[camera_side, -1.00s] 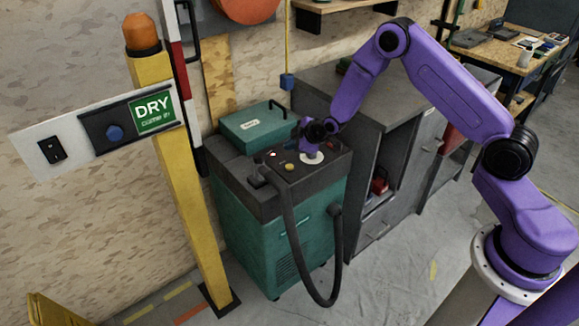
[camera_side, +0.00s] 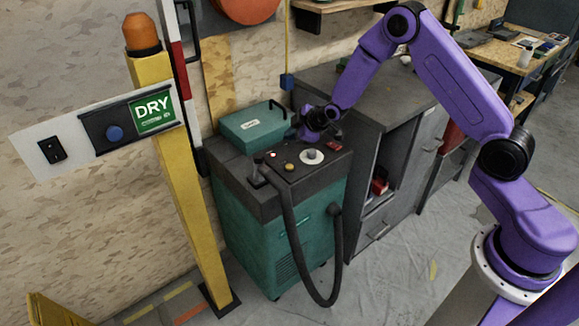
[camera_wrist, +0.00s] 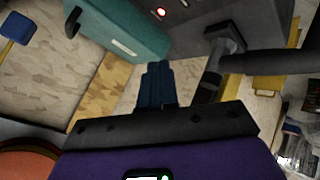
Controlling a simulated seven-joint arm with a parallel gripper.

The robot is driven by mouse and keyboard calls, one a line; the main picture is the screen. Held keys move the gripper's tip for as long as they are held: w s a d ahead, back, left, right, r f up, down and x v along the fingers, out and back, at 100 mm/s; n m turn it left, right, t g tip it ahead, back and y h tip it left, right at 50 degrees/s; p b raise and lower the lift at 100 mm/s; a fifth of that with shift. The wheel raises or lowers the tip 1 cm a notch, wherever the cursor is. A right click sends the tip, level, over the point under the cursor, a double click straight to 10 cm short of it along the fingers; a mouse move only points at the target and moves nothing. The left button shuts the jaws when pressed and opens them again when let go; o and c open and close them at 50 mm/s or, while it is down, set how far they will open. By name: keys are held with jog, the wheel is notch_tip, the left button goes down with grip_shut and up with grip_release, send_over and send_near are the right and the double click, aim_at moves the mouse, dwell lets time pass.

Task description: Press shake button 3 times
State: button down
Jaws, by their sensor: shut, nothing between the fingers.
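A green wheeled machine (camera_side: 272,236) has a dark top panel (camera_side: 300,178) with controls: a small lit lamp (camera_side: 272,155), an orange button (camera_side: 289,167), a grey knob on a pale disc (camera_side: 311,156) and a red part (camera_side: 334,146). No shake label is readable. A blue round button (camera_side: 115,133) sits beside a green DRY sign (camera_side: 154,109) on a post-mounted board. My gripper (camera_wrist: 157,66) is shut and empty. In the side view it is above the machine's back, near the green case; its fingertips are hard to make out there. The wrist view shows a lit red lamp (camera_wrist: 161,12).
The green case (camera_side: 252,124) lies on the machine's back left. A black hose (camera_side: 290,230) loops down its front. A blue pendant (camera_side: 287,82) hangs behind. A grey cabinet (camera_side: 385,100) stands right; a yellow post (camera_side: 195,215) stands left.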

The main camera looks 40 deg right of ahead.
aim_at(292, 168)
jog(key=shift+f, duration=0.1)
jog(key=shift+f, duration=4.3)
jog(key=shift+f, duration=0.15)
jog(key=shift+f, duration=0.3)
jog(key=shift+f, duration=0.4)
jog(key=shift+r, duration=0.8)
jog(key=shift+r, duration=2.55)
